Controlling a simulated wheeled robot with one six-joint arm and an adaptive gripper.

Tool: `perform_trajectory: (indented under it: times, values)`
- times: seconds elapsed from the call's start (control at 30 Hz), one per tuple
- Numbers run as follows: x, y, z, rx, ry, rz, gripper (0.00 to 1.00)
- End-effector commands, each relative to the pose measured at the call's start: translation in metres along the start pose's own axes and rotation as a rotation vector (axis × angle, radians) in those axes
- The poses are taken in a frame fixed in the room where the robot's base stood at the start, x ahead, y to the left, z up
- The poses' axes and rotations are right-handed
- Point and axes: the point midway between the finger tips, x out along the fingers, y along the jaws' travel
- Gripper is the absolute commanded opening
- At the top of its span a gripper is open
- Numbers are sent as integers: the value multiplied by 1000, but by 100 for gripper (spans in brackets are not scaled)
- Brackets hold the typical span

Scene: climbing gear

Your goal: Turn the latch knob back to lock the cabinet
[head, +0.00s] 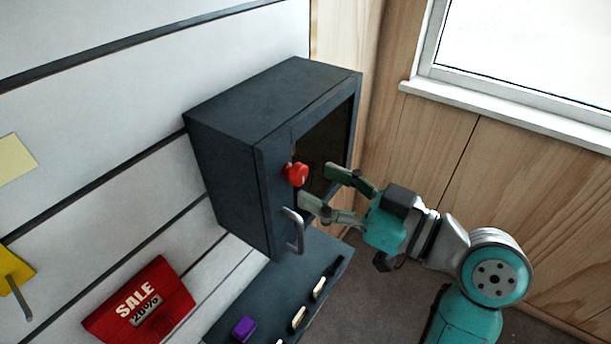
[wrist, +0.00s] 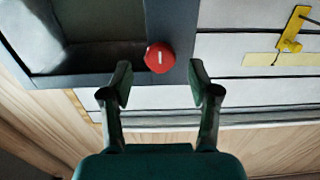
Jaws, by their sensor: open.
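The red latch knob (head: 296,174) sits on the door's front, above the grey bar handle (head: 293,230). In the wrist view the knob (wrist: 159,57) shows a short white mark and lies ahead of the fingertips, roughly midway between them. My gripper (head: 318,186) is open and empty in front of the knob, its fingers apart and not visibly touching it. In the wrist view my gripper (wrist: 160,85) spans the knob's width.
A dark shelf (head: 245,295) below the cabinet holds a purple block (head: 244,328) and several small pale items. A red SALE sign (head: 140,305) and a yellow hook (head: 14,272) are on the wall at left. A wood wall and window (head: 530,45) stand at right.

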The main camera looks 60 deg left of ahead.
Motion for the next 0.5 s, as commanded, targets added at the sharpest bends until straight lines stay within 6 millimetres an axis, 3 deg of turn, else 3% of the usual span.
perform_trajectory:
  times: [0.2, 0.5]
  values:
    - [28, -1, 0, 1, 1, -2, 61]
    - [37, 0, 0, 0, 0, 0, 61]
